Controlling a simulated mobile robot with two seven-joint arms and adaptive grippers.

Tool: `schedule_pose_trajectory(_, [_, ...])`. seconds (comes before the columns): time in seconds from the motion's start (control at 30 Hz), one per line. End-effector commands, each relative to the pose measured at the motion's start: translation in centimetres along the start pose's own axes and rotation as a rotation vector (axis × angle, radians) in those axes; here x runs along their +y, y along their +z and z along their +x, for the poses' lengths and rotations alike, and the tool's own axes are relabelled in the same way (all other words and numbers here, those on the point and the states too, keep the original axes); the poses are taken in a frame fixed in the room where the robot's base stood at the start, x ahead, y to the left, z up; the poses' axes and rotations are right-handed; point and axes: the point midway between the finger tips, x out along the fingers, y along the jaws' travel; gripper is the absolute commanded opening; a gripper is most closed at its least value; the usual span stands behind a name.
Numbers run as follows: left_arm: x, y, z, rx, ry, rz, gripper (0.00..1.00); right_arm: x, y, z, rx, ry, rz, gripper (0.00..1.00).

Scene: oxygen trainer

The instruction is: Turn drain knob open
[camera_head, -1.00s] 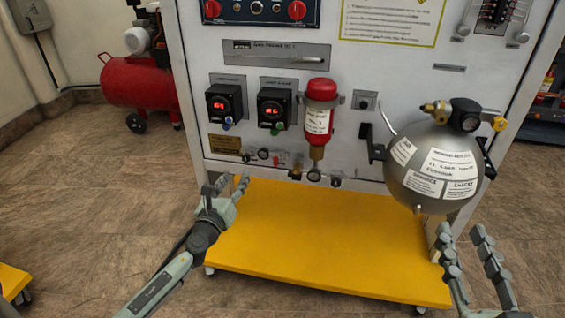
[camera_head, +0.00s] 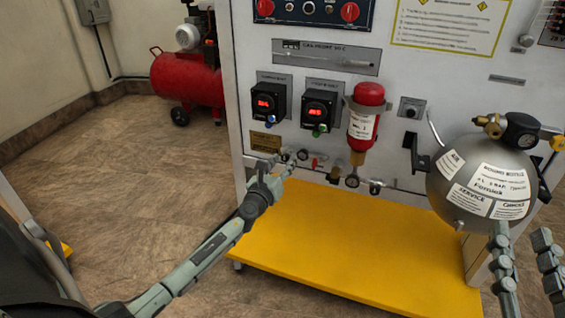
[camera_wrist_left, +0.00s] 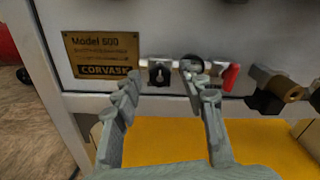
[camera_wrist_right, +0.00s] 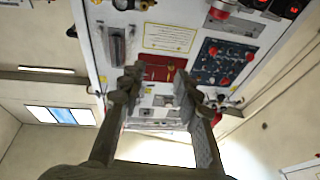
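A small row of fittings sits low on the white panel, and which of them is the drain knob is not labelled. In the left wrist view it has a black knob (camera_wrist_left: 160,72), a dark round fitting (camera_wrist_left: 192,65) and a red lever (camera_wrist_left: 230,77). The red lever also shows in the head view (camera_head: 317,162). My left gripper (camera_head: 277,169) is in front of this row. Its fingers (camera_wrist_left: 160,84) are open, with the black knob seen between the tips; contact cannot be told. My right gripper (camera_head: 522,240) is open and empty, below the grey sphere (camera_head: 480,183).
A yellow platform (camera_head: 340,250) juts out below the panel. A red and white cylinder (camera_head: 364,118) with a gauge under it stands right of the fittings. A brass plate (camera_wrist_left: 103,55) is left of the black knob. A red compressor (camera_head: 188,80) stands back left.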

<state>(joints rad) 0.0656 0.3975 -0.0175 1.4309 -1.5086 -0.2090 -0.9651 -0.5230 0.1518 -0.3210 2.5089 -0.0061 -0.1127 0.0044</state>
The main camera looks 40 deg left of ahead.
Motion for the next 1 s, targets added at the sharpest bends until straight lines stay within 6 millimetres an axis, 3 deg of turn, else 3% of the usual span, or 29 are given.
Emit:
schedule_pose_trajectory(0.03, [0.0, 0.0, 0.0, 0.0, 0.0, 0.0, 0.33, 0.0, 0.0, 0.0, 0.0, 0.0, 0.0, 0.33])
schedule_pose_trajectory(0.3, [0.0, 0.0, 0.0, 0.0, 0.0, 0.0, 0.0, 0.0, 0.0, 0.0, 0.0, 0.0, -0.001, 0.33])
schedule_pose_trajectory(0.63, [0.0, -0.1, 0.0, 0.0, 0.0, -0.03, 0.0, 0.0, -0.2, -0.1, 0.016, -0.001, 0.001, 0.33])
schedule_pose_trajectory(1.0, [0.1, -0.2, -0.1, -0.001, 0.001, -0.264, 0.0, -0.2, -3.0, -0.2, 0.191, -0.005, 0.009, 0.33])
